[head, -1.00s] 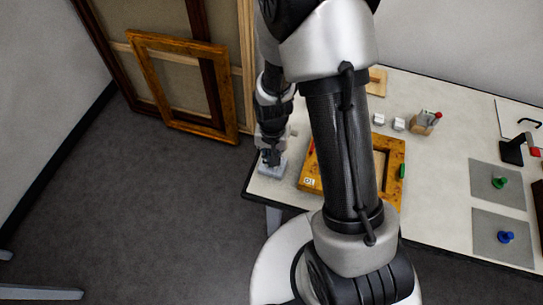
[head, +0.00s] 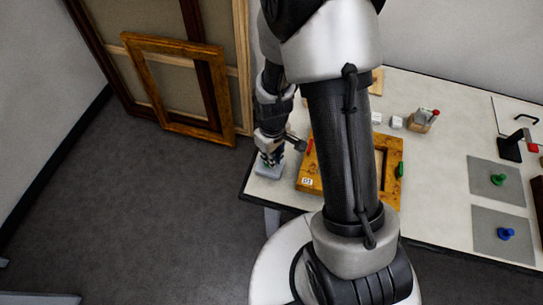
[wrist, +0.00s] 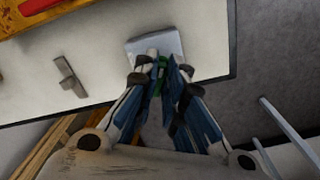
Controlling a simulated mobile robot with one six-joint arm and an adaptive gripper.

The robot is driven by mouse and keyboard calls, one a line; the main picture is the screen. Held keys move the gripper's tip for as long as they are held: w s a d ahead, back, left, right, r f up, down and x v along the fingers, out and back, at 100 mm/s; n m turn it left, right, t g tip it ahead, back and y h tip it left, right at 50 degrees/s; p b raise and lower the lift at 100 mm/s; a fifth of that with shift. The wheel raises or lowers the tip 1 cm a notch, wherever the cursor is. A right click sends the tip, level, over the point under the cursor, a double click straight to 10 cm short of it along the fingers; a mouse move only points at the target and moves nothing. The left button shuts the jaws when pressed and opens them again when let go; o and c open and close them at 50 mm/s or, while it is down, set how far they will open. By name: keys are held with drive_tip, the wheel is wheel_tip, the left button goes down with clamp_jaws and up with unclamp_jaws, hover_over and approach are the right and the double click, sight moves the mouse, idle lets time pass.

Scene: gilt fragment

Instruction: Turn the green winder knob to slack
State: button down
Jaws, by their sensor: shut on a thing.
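The green winder knob (wrist: 158,82) shows as a small green patch between my fingers in the wrist view; most of it is hidden. My gripper (wrist: 163,66) is shut on it. The knob is over a pale grey block (wrist: 154,43) near the table's edge. In the head view, the block (head: 268,170) is at the table's near left corner with my gripper (head: 268,158) right above it. The knob cannot be made out there, and its angle cannot be read.
A gilt frame (head: 308,178) lies right of the block, partly behind my arm. A small grey T-shaped piece (wrist: 68,78) lies on the table (wrist: 100,60). Grey mats with a green knob-like piece (head: 498,180) and a blue one (head: 506,234) are far right. Another frame (head: 198,134) leans at left.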

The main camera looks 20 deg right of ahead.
drive_tip(key=n, duration=0.5)
drive_tip(key=shift+w+d+n, duration=0.15)
drive_tip(key=shift+n, duration=0.15)
drive_tip(key=n, duration=0.6)
drive_tip(key=shift+w+d+b, duration=0.1)
drive_tip(key=shift+w+b, duration=0.15)
drive_tip(key=shift+b, duration=0.05)
drive_tip(key=n, duration=0.6)
drive_tip(key=shift+w+n, duration=0.25)
drive_tip(key=shift+n, duration=0.05)
drive_tip(key=n, duration=0.5)
drive_tip(key=shift+w+a, duration=0.15)
drive_tip(key=shift+a, duration=0.05)
drive_tip(key=shift+n, duration=0.3)
drive_tip(key=c, duration=1.7)
unclamp_jaws()
